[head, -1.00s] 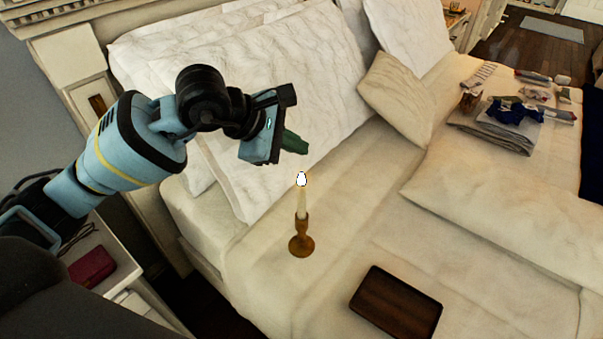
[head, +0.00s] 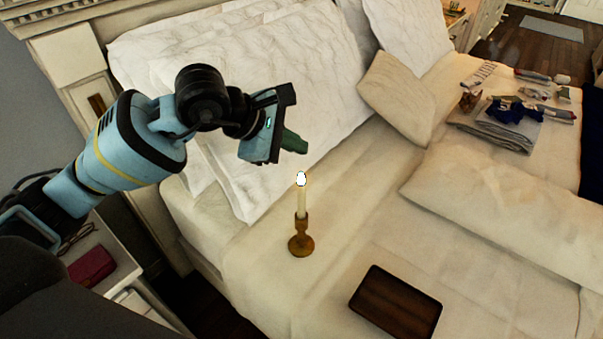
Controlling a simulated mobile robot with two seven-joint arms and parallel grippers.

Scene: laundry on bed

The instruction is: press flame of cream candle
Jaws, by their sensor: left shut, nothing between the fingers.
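A cream candle (head: 301,202) stands upright in a brown wooden holder (head: 301,245) on the bed. Its white flame (head: 301,179) shows at the top of the candle. My left gripper (head: 302,144) has dark green fingers that are shut with nothing between them. It hangs in front of the white pillows, and in the picture its fingertips are just above the flame, apart from it. How far they are from it in depth I cannot tell. My right gripper is not in view.
A dark wooden tray (head: 396,302) lies on the bed to the right of the candle. White pillows (head: 270,90) lean at the headboard. Folded clothes (head: 500,130) lie at the far right. A nightstand (head: 118,262) with a red item is at lower left.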

